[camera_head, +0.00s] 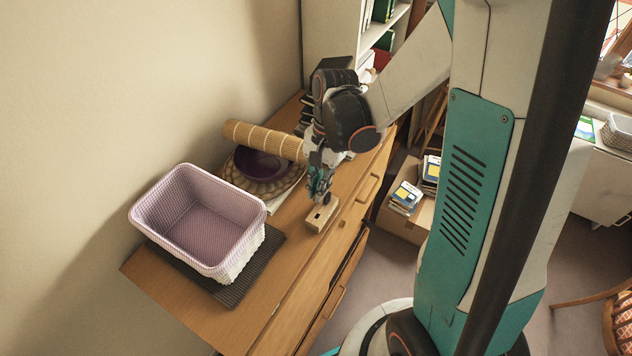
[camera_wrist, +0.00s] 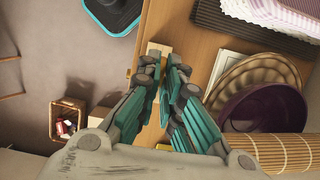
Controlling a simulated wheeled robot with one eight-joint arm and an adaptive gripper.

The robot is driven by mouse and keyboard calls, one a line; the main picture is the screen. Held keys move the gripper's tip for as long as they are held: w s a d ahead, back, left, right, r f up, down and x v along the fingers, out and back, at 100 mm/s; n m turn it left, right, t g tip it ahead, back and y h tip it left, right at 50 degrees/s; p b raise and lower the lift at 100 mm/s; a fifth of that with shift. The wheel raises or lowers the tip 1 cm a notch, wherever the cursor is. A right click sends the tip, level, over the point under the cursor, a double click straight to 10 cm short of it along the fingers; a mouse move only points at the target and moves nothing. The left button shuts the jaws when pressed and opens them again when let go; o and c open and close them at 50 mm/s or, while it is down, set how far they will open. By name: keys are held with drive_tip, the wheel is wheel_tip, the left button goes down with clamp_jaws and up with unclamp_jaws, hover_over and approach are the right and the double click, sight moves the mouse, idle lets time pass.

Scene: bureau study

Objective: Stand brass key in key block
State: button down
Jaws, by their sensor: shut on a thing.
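The key block (camera_head: 322,217) is a small pale wooden block with a dark slot, lying near the front edge of the bureau top. My gripper (camera_head: 321,194) points down right over the block's far end. In the wrist view my gripper (camera_wrist: 164,70) has its fingertips close together over the block (camera_wrist: 158,48), which shows just beyond them. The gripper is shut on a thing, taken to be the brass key. The key itself is hidden by the fingers, and I cannot tell whether it touches the block or enters the slot.
A lilac basket (camera_head: 205,222) stands on a dark mat (camera_head: 238,291) left of the block. A purple bowl (camera_head: 262,165) on a woven plate and a rolled bamboo mat (camera_head: 262,138) lie behind. The bureau's near-left top (camera_head: 155,272) is bare.

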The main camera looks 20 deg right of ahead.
drive_tip(key=shift+w+f+b, duration=0.15)
drive_tip(key=shift+f+b, duration=0.25)
drive_tip(key=shift+f, duration=0.5)
drive_tip(key=shift+w+d+b+x, duration=0.15)
drive_tip(key=shift+b+x, duration=0.25)
drive_tip(key=shift+x, duration=0.35)
drive_tip(key=shift+w+d+b+x, duration=0.15)
drive_tip(key=shift+b+x, duration=0.25)
drive_tip(key=shift+x, duration=0.3)
drive_tip(key=shift+s+f, duration=0.1)
drive_tip(key=shift+s, duration=0.1)
drive_tip(key=shift+d+b+x, duration=0.15)
drive_tip(key=shift+b+x, duration=0.55)
drive_tip(key=shift+b, duration=0.3)
drive_tip(key=shift+d+b+x, duration=0.1)
drive_tip(key=shift+b+x, duration=0.6)
drive_tip(key=shift+b, duration=0.25)
idle(0.6)
drive_tip(key=shift+w+f, duration=0.1)
drive_tip(key=shift+w, duration=0.1)
drive_tip(key=c, duration=1.8)
unclamp_jaws()
drive_tip(key=o, duration=0.6)
drive_tip(key=shift+c, duration=0.2)
